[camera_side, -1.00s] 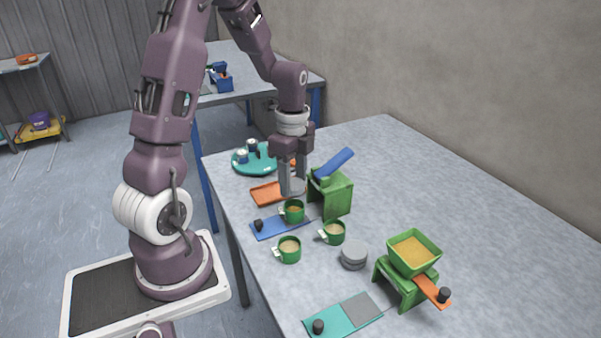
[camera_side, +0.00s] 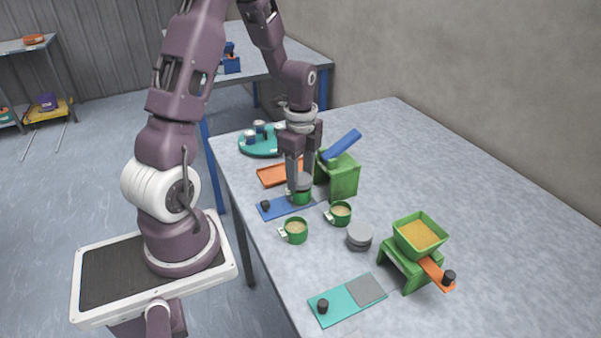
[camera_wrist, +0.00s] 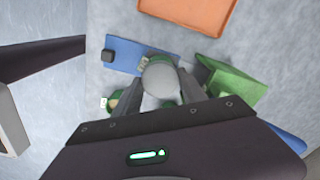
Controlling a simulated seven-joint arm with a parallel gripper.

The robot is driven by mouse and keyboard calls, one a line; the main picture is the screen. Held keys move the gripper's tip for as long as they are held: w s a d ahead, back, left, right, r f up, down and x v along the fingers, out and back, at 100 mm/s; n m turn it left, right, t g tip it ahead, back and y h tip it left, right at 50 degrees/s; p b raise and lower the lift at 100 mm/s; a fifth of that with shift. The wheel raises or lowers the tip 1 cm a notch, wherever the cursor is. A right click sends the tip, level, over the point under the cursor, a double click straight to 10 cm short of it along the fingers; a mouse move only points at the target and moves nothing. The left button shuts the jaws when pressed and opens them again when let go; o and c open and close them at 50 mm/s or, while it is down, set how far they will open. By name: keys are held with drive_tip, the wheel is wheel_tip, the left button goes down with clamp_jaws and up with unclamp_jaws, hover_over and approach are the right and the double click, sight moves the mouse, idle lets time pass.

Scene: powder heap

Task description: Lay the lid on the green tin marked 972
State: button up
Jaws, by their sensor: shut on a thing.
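My gripper (camera_side: 299,183) is shut on a round grey lid (camera_side: 304,181), low over a green tin (camera_side: 301,198) at the blue slide plate (camera_side: 275,208). The lid covers the tin's mouth from the side; I cannot tell whether it touches the rim. In the wrist view the grey lid (camera_wrist: 160,78) sits between the fingers and hides most of the tin. Two other green tins stand open with pale powder in them: one in front (camera_side: 294,231) and one to the right (camera_side: 340,213). Their white tags are too small to read, so I cannot tell which is 972.
A stack of grey lids (camera_side: 359,237) stands right of the open tins. A green stand with a blue chute (camera_side: 341,177) is close right of my gripper.

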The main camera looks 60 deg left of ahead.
drive_tip(key=shift+f, duration=0.55)
idle(0.4)
drive_tip(key=o, duration=1.8)
drive_tip(key=shift+w+r, duration=0.15)
drive_tip(key=shift+r, duration=3.35)
drive_tip(key=shift+d+r, duration=0.1)
drive_tip(key=s+d+r+n+t+y, duration=0.1)
drive_tip(key=s+d+r+n+t, duration=0.35)
drive_tip(key=d+r, duration=0.75)
drive_tip(key=s+d+r+n+t+h, duration=0.1)
drive_tip(key=s+d+r+n, duration=0.1)
drive_tip(key=s+d+n, duration=0.4)
drive_tip(key=s+n, duration=0.1)
drive_tip(key=s, duration=0.3)
drive_tip(key=shift+r, duration=0.3)
